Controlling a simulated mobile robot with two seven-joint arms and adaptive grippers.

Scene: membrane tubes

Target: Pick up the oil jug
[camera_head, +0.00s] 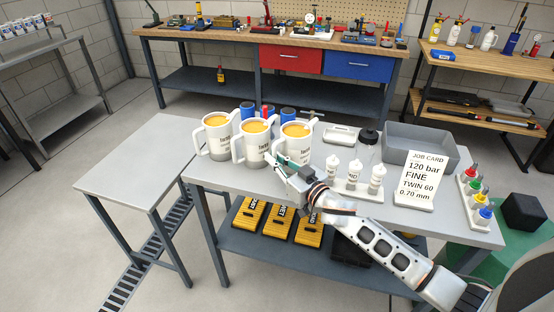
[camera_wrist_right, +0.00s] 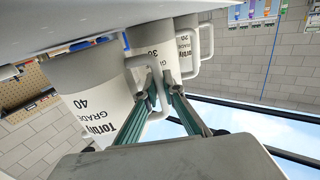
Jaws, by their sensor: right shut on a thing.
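Three white jugs with grey bases and amber oil stand in a row on the grey table: a left jug (camera_head: 218,137), a middle jug (camera_head: 256,143) and a right jug (camera_head: 296,148). My right gripper (camera_head: 277,163) is at the handle on the left side of the right jug. In the right wrist view the nearest jug (camera_wrist_right: 97,95) appears inverted, labelled GRADE 40; the gripper's green-grey fingers (camera_wrist_right: 162,93) are shut on its handle (camera_wrist_right: 150,66). The other jugs stand beyond it. The jug looks upright. My left gripper is out of view.
White bottles (camera_head: 354,174), a job card (camera_head: 421,180), a grey bin (camera_head: 419,140) and coloured-top bottles (camera_head: 476,191) occupy the right. An empty side table (camera_head: 135,160) stands left. Yellow cases (camera_head: 278,222) lie on the lower shelf.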

